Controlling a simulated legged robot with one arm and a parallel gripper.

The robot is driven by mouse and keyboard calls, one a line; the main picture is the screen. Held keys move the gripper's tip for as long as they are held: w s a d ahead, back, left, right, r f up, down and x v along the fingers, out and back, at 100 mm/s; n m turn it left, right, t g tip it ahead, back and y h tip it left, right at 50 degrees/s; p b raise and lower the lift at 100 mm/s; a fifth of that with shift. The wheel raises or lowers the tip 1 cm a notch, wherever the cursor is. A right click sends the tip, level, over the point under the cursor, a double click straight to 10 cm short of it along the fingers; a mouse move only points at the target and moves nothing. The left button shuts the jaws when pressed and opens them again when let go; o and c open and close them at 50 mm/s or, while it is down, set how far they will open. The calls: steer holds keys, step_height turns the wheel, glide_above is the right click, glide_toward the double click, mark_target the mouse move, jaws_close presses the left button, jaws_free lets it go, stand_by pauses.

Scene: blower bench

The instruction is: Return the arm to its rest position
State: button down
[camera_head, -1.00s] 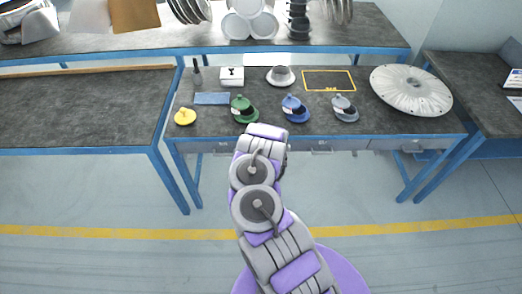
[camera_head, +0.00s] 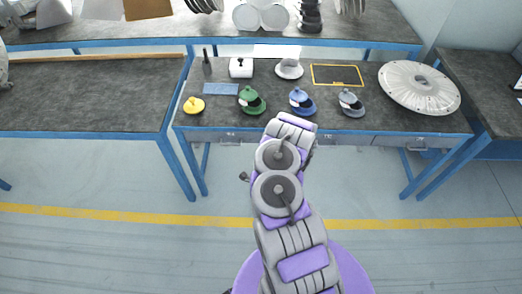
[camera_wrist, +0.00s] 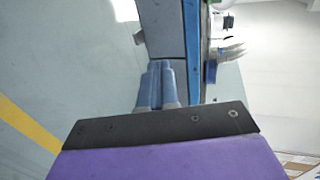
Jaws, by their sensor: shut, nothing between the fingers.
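My arm shows in the head view, grey and purple, reaching forward over the floor to the front edge of the bench (camera_head: 345,120). Its far end hides the gripper there. In the wrist view my gripper (camera_wrist: 160,72) shows as two blue-grey fingers side by side, shut with nothing between them. Beyond the fingertips are a grey drawer front or bench panel (camera_wrist: 163,25) and a blue frame rail (camera_wrist: 192,50). The wrist picture is turned on its side, with the floor on the left.
Green (camera_head: 250,101), blue (camera_head: 301,101) and grey (camera_head: 350,103) parts stand along the bench front, near a yellow part (camera_head: 194,105). A large light disc (camera_head: 419,88) lies at right. A yellow-outlined area (camera_head: 337,75) is empty. The floor (camera_head: 110,180) left of my arm is clear.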

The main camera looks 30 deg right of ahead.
steer(key=shift+s+a, duration=0.1)
steer(key=w+a+r+n+y, duration=0.6)
steer(key=w+a+r, duration=0.25)
steer(key=a, duration=0.35)
steer(key=s+a+r+n+g+y, duration=0.2)
steer(key=a+r+n+g+y, duration=0.2)
steer(key=a+r+n, duration=0.55)
steer(key=s+a+r+n+g, duration=0.4)
steer(key=s+r+n, duration=0.1)
steer(key=s+r, duration=0.7)
steer(key=s+r+n+g, duration=0.2)
steer(key=s+r, duration=0.3)
steer(key=s, duration=0.8)
steer(key=s+d+r+n+g+h, duration=0.1)
steer(key=s+r, duration=0.4)
steer(key=s, duration=0.9)
steer(key=shift+d+r+n+g+h, duration=0.2)
steer(key=shift+n+g+h, duration=0.1)
steer(key=shift+n+g, duration=0.75)
